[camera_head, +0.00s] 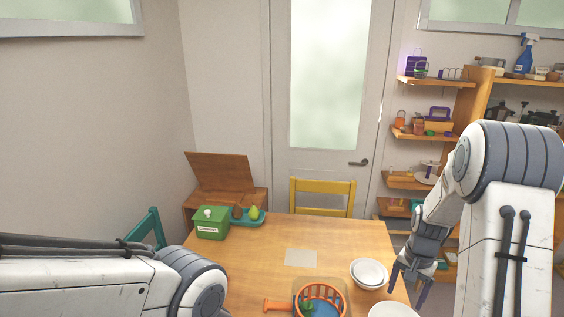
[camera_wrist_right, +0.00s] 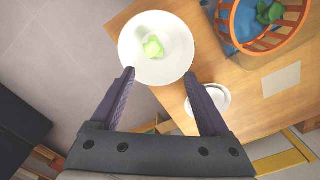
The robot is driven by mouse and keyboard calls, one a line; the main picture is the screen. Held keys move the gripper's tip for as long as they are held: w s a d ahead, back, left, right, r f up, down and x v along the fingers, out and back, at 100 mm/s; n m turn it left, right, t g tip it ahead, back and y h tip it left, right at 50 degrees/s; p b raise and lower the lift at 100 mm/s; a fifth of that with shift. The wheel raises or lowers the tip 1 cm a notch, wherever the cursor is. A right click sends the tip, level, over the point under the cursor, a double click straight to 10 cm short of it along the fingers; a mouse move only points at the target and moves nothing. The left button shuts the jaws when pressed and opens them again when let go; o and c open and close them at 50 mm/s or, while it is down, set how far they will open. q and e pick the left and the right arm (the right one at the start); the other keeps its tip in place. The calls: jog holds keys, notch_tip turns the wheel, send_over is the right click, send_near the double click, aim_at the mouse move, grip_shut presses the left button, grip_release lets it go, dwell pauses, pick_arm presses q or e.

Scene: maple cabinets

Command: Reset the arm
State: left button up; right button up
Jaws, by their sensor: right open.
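My right arm (camera_head: 500,220) comes down at the right of the head view. Its gripper (camera_head: 408,291) hangs over the right edge of the wooden table (camera_head: 250,265), pointing down. In the right wrist view the gripper (camera_wrist_right: 160,76) has its two dark fingers wide apart with nothing held between them. Beyond the fingertips is a round white dish (camera_wrist_right: 131,48) with a pale green piece (camera_wrist_right: 153,47) in it. My left arm (camera_head: 90,285) crosses the lower left of the head view, and its gripper is out of the picture.
A white bowl (camera_head: 369,272) sits left of the right gripper. An orange basket (camera_head: 322,289) stands at the table's front. A green box (camera_head: 212,223) and a teal tray (camera_head: 250,221) are at the back left. A yellow chair (camera_head: 322,186) is behind the table, and shelves (camera_head: 436,82) stand right.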

jog(key=s+a+r+n, duration=0.3)
jog(key=a+r+n, duration=0.15)
jog(key=a, duration=0.65)
jog(key=s+a+r+n, duration=0.3)
jog(key=a+r+n, duration=0.15)
jog(key=a, duration=0.65)
jog(key=s+a+r+n, duration=0.2)
jog(key=s+a+n, duration=0.2)
jog(key=s, duration=0.4)
jog(key=s+a+r+n+y, duration=0.1)
jog(key=s+a+n, duration=0.3)
jog(key=s, duration=0.4)
jog(key=shift+a+r, duration=0.6)
